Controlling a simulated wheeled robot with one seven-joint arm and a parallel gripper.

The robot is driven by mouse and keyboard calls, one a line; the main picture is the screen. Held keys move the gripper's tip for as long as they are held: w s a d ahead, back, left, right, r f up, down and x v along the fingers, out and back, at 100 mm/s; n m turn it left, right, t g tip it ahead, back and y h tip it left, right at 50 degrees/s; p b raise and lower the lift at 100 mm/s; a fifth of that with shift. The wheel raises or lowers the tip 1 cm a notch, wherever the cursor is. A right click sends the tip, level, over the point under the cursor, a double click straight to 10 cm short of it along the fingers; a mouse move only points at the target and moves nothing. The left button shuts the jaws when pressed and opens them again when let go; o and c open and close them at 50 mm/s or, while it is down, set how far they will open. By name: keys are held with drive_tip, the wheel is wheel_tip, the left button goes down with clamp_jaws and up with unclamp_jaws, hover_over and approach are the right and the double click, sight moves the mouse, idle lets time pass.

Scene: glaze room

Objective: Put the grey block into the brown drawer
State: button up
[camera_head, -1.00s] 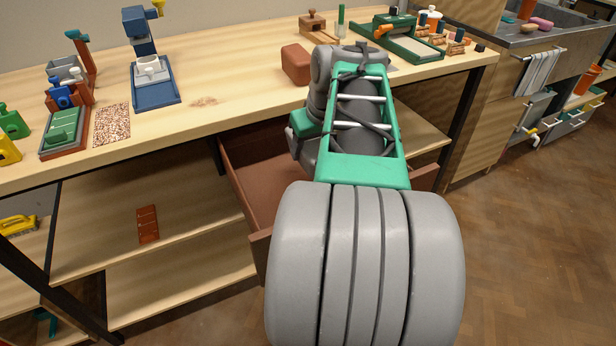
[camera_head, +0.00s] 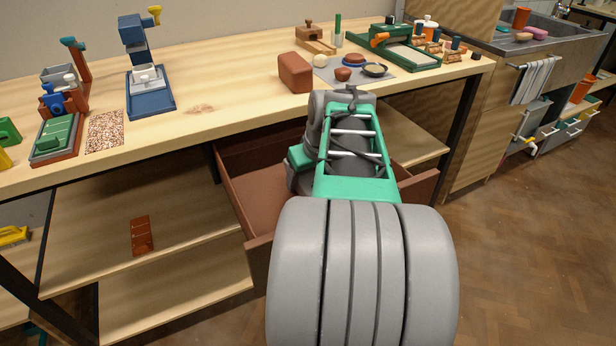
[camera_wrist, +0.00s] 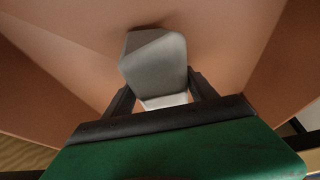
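The grey block (camera_wrist: 154,62) shows in the wrist view between the two dark fingers of my gripper (camera_wrist: 160,84). The fingers meet its sides, and it sits slightly tilted in the grip. Brown drawer surfaces (camera_wrist: 60,52) surround it; whether the block touches the drawer's floor I cannot tell. In the head view the brown drawer (camera_head: 240,203) stands pulled open under the worktop. My arm reaches down over it and hides its middle, the gripper and the block.
The worktop (camera_head: 225,100) lies just above and behind the drawer. On it are a reddish-brown block (camera_head: 295,73), a grey mat (camera_head: 328,75) with small dishes and a green tool (camera_head: 405,55). An open shelf (camera_head: 180,215) lies left of the drawer.

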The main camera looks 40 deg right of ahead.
drive_tip(key=shift+o, duration=0.6)
drive_tip(key=shift+r, duration=0.1)
drive_tip(key=shift+r, duration=0.35)
drive_tip(key=p+v, duration=0.4)
drive_tip(key=v, duration=0.7)
drive_tip(key=shift+s+a+r, duration=0.1)
drive_tip(key=shift+s+r, duration=0.05)
drive_tip(key=shift+s, duration=0.15)
drive_tip(key=shift+r, duration=0.1)
